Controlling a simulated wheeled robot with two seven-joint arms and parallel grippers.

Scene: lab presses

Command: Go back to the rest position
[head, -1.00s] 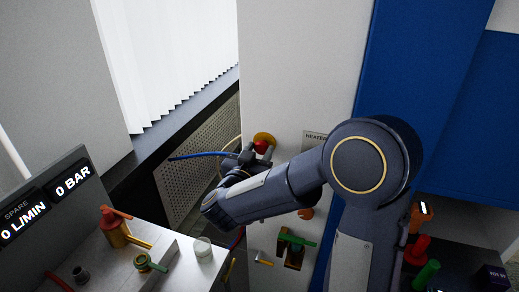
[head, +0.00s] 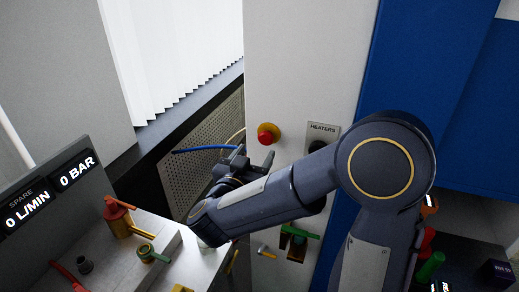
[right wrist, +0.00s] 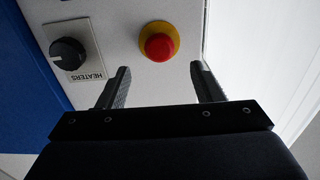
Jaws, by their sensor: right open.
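My right gripper (head: 240,155) is in front of the pale panel's left edge in the head view, with my right arm reaching in from the right. In the right wrist view its two fingers (right wrist: 160,85) stand apart with nothing between them. A red emergency button on a yellow base (right wrist: 159,41) lies beyond the fingertips, apart from them. It also shows in the head view (head: 268,134), above and right of the gripper. My left gripper is not in view.
A black HEATERS knob (right wrist: 68,53) sits beside the button. A bench at lower left carries a red-handled brass valve (head: 118,217), a green-handled valve (head: 147,253) and a display (head: 48,190). A green-handled valve (head: 297,235) is below my arm. A blue cable (head: 205,149) runs behind the gripper.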

